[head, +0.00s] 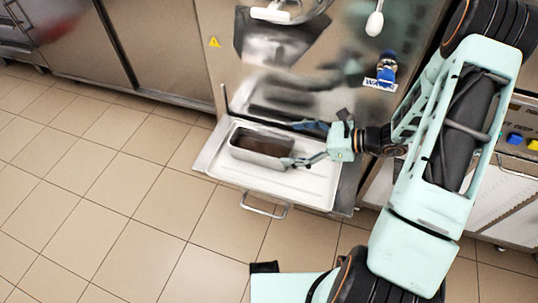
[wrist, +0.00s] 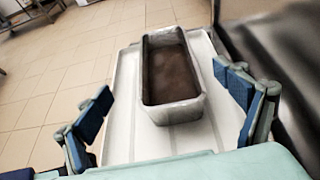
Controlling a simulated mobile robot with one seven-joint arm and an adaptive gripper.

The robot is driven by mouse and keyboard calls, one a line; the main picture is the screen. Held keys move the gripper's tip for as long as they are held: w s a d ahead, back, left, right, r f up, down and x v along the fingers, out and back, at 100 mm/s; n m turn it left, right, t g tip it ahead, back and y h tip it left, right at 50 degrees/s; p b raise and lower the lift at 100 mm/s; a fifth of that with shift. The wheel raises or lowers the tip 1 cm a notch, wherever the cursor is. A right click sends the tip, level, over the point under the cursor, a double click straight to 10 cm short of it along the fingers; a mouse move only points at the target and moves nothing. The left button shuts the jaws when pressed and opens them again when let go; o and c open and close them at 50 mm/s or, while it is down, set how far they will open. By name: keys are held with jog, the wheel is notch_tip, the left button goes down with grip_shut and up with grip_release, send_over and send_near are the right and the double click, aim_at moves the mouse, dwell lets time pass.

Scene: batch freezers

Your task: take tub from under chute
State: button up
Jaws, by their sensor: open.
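The tub (head: 262,150) is a grey rectangular pan with dark brown contents. It stands on a white tray (head: 312,187) in front of the steel freezer, below the chute (head: 283,38). In the wrist view the tub (wrist: 172,68) lies ahead, with its near end close to the space between the fingers. My gripper (head: 300,145) reaches in from the right at the tub's right end. Its blue-padded fingers (wrist: 168,110) are spread wide, one to each side of the tub's line. I see no finger closed on the tub; exact contact in the head view is unclear.
The freezer's steel front (head: 265,85) rises directly behind the tray, with a blue-handled tap (head: 387,66) above my wrist. A metal handle (head: 264,207) sticks out at the tray's front. Open tiled floor (head: 120,190) lies to the left and front.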

aim_at(261, 142)
jog(key=shift+w+f+m, duration=0.15)
jog(key=shift+f+m, duration=0.15)
jog(key=shift+f, duration=0.2)
jog(key=b+x, duration=0.1)
jog(key=x, duration=0.4)
jog(key=shift+w+a, duration=0.1)
jog(key=shift+w, duration=0.05)
jog(key=x, duration=0.2)
jog(key=b+x, duration=0.1)
jog(key=x, duration=0.2)
jog(key=shift+w+r, duration=0.1)
jog(key=shift+w, duration=0.15)
jog(key=c, duration=1.7)
jog(key=shift+o, duration=0.2)
jog(key=shift+r, duration=0.1)
